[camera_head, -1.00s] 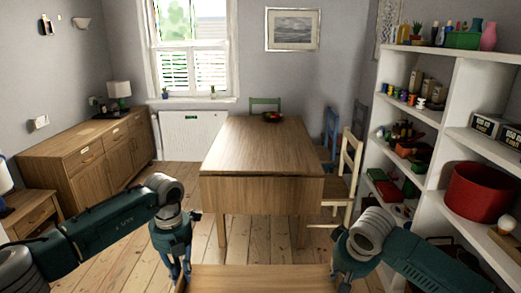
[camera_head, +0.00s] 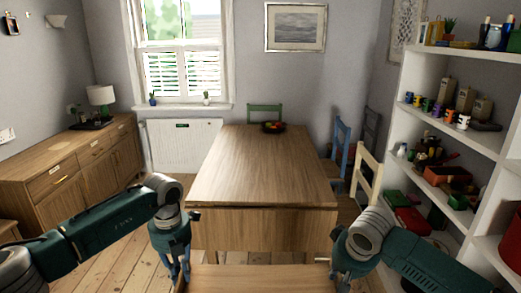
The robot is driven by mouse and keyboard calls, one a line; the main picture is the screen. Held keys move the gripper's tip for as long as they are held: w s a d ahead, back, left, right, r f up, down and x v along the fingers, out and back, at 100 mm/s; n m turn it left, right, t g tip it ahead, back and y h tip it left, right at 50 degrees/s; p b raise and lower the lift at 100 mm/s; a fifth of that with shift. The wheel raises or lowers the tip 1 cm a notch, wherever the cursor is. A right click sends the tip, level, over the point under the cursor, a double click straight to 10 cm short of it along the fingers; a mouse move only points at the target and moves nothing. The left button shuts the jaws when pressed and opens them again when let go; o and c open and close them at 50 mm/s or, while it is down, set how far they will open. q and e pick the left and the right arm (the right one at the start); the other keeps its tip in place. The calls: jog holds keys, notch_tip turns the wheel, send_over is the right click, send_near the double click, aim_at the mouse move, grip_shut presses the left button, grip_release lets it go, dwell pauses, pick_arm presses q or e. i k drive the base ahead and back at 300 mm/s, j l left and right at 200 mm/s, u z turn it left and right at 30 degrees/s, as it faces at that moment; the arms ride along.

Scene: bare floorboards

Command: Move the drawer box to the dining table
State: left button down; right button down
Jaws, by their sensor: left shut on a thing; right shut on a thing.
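The wooden drawer box (camera_head: 258,279) shows at the bottom edge of the head view, between my two grippers; its lower part is cut off. My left gripper (camera_head: 178,272) is shut on its left side. My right gripper (camera_head: 340,280) is shut on its right side, with its fingertips partly hidden by the arm and the picture edge. The wooden dining table (camera_head: 262,180) stands straight ahead, beyond the box, with its near drop side facing me. A bowl of fruit (camera_head: 273,127) sits at its far end.
A blue chair (camera_head: 342,150) and a cream chair (camera_head: 367,180) stand at the table's right side, a green chair (camera_head: 265,112) at its far end. White shelves (camera_head: 451,140) fill the right. A wooden sideboard (camera_head: 75,175) stands left. Most of the tabletop is bare.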

aim_at(262, 160)
jog(key=i, duration=1.95)
jog(key=i+j, duration=0.1)
jog(key=i, duration=1.85)
jog(key=l+z, duration=0.05)
jog(key=l, duration=0.05)
